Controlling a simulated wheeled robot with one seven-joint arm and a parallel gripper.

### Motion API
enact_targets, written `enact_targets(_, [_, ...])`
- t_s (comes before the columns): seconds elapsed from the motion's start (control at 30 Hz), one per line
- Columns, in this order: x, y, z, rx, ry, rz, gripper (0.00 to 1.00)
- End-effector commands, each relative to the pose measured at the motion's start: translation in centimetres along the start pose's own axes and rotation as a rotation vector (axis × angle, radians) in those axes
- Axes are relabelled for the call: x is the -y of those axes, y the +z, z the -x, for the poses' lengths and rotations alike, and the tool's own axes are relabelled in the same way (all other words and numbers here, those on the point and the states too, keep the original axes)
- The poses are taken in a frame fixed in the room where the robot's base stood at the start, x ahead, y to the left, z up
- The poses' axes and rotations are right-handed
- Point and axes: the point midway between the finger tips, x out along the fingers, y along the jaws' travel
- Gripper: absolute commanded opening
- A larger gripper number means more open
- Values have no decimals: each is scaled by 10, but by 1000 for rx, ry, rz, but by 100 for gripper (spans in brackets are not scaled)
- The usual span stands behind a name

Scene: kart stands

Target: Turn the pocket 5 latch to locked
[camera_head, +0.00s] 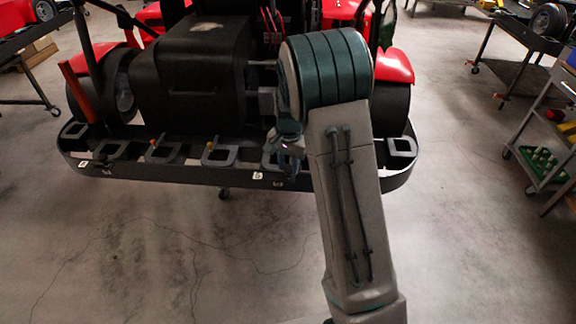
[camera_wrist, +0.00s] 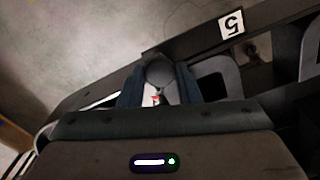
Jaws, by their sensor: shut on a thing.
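My gripper (camera_wrist: 160,90) is shut on a dark rounded knob (camera_wrist: 160,71), which I take to be the pocket 5 latch. A small white and red mark shows just below the knob, between the fingers. A white label with a 5 (camera_wrist: 232,24) appears upside down on the dark rim beside it. A grey pocket frame (camera_wrist: 233,76) lies to the right of the fingers. In the head view my gripper (camera_head: 290,165) is at the front rim of the tray, right of centre, and my arm and fingers hide the latch there. The latch's turn angle cannot be told.
The black curved tray (camera_head: 180,175) holds several grey pocket frames (camera_head: 218,155) along the kart's front. Small orange and yellow pieces (camera_head: 155,143) stand near other pockets. The black kart body (camera_head: 195,80) rises close behind. A grey cart (camera_head: 545,160) stands right. The floor in front is clear.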

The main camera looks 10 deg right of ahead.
Motion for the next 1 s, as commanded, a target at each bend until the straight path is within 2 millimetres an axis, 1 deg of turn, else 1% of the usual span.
enact_targets(0.2, [1,0,1,-3,-3,-178,8])
enact_targets(0.5, [2,0,2,-2,-4,-348,8])
enact_targets(0.7, [2,0,2,-3,-4,-401,8])
enact_targets(1.0, [2,0,2,-3,-5,-420,8])
